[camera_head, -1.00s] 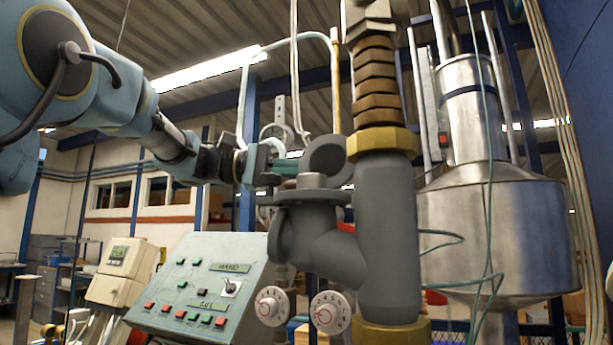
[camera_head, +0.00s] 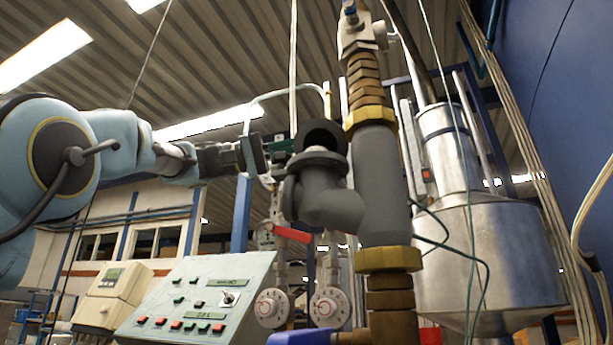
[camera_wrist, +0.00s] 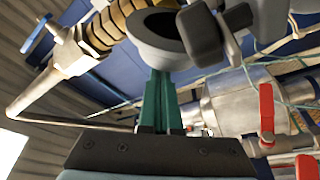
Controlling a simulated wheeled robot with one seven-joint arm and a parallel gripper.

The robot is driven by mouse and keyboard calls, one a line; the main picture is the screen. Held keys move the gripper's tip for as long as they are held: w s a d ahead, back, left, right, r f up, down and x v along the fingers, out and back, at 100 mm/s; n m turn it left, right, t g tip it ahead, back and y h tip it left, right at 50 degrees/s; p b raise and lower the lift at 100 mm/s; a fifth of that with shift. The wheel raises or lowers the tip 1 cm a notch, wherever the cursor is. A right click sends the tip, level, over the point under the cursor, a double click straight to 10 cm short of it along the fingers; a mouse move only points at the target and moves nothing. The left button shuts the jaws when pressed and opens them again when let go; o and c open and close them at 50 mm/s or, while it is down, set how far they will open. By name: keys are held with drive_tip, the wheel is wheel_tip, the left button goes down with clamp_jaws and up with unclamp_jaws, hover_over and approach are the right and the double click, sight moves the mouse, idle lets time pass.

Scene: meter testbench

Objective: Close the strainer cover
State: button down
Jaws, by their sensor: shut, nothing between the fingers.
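The strainer is a dark grey body (camera_head: 377,190) on a vertical pipe, with a branch (camera_head: 328,205) angling up to the left. Its cover (camera_head: 322,133) stands raised at the mouth of the branch, its dark hollow side showing; it looks open. My gripper (camera_head: 284,147) comes from the left, its green fingers at the cover's left side, partly behind it. In the wrist view the fingers (camera_wrist: 163,78) are shut with nothing between them. Their tips reach the underside of the round grey cover (camera_wrist: 152,48); whether they touch it I cannot tell.
A control panel (camera_head: 198,300) with buttons and two round dials (camera_head: 272,308) sit below. A red-handled valve (camera_head: 292,233) is under the branch, and a blue handle (camera_head: 302,337) is lower. A large metal tank (camera_head: 490,260) stands right.

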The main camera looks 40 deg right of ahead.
sight(296, 139)
drive_tip(key=m+b, duration=0.1)
drive_tip(key=b, duration=0.1)
drive_tip(key=s+a+f+m+g+b, duration=0.1)
drive_tip(key=m+b, duration=0.1)
drive_tip(key=shift+a+f+m+b, duration=0.2)
drive_tip(key=shift+a+m+b, duration=0.1)
drive_tip(key=m+b, duration=0.1)
drive_tip(key=a+m+g+b, duration=0.1)
drive_tip(key=m+b, duration=0.1)
drive_tip(key=s+m+g+y+b, duration=0.1)
drive_tip(key=shift+a+f+m, duration=0.3)
drive_tip(key=shift+a, duration=0.1)
drive_tip(key=shift+s+a+f+m+g+y+b, duration=0.15)
drive_tip(key=shift+m+g+y+b, duration=0.25)
drive_tip(key=shift+m, duration=0.6)
drive_tip(key=shift+s+a+r+m+g+y+b, duration=0.1)
drive_tip(key=shift+m+g+y+b, duration=0.25)
drive_tip(key=shift+m, duration=0.65)
